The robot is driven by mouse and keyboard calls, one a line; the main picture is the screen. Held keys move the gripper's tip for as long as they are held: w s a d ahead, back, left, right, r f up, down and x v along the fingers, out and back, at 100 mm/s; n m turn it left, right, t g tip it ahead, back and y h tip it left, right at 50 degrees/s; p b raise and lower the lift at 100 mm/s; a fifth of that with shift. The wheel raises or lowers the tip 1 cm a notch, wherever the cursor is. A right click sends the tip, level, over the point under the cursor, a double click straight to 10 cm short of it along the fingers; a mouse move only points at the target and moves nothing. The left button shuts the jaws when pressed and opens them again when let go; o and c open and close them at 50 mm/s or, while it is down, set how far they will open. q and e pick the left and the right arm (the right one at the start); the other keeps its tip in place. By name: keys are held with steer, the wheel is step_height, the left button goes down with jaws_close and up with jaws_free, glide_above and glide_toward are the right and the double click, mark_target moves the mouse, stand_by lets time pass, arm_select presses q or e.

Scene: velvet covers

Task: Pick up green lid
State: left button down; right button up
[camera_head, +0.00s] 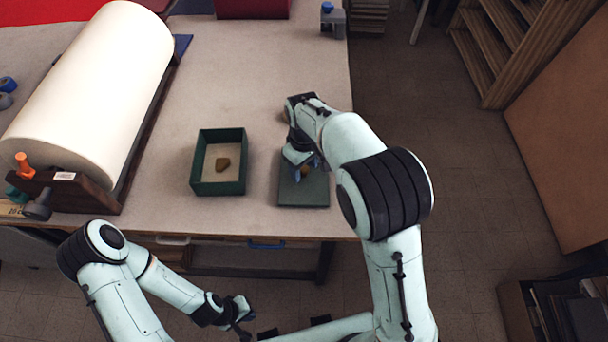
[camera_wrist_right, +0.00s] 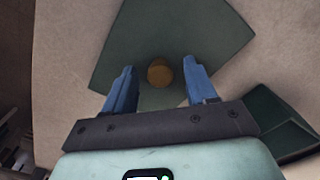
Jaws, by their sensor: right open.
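The green lid (camera_head: 304,194) is a flat square with a round tan knob (camera_wrist_right: 159,72) in its middle. It lies on the table, to the right of the green box (camera_head: 219,187). My right gripper (camera_head: 302,173) is over the lid. In the right wrist view its blue fingers (camera_wrist_right: 158,64) are open, one on each side of the knob, with gaps on both sides. The lid also fills the upper middle of the right wrist view (camera_wrist_right: 170,30). My left gripper (camera_head: 242,328) hangs low in front of the table, away from the lid; its jaws are too small to read.
A large cream roll (camera_head: 95,85) on a wooden stand takes up the table's left side. The table (camera_head: 270,75) is clear behind the box. Its right edge is close to the lid.

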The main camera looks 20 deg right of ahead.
steer(key=shift+f, duration=0.2)
jaws_close()
steer(key=shift+r, duration=0.1)
